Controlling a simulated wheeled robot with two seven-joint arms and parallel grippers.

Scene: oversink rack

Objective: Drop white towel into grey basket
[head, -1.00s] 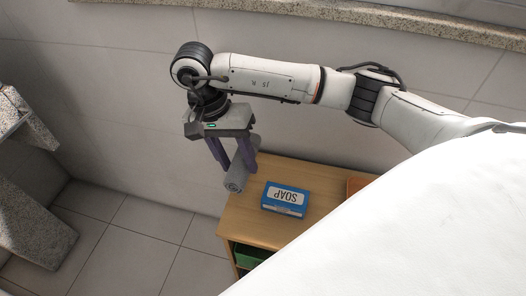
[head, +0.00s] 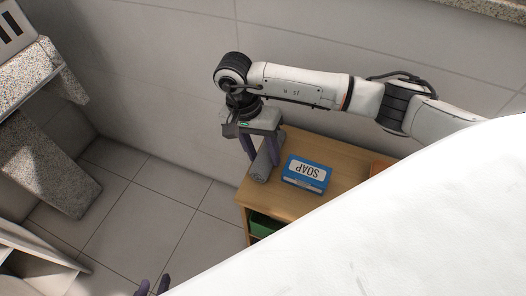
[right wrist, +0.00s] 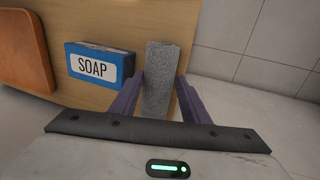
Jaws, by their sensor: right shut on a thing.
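I see no white towel and no grey basket in either view. Only the purple fingertips of my left gripper (head: 153,286) show at the bottom of the head view, spread apart with nothing seen between them.
A blue soap box (head: 306,173) sits on the wooden cabinet (head: 288,207) just right of the towel. An orange item (right wrist: 22,52) lies beyond the soap. A green item (head: 264,224) is inside the cabinet. A granite counter (head: 30,75) stands at left; tiled floor lies between.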

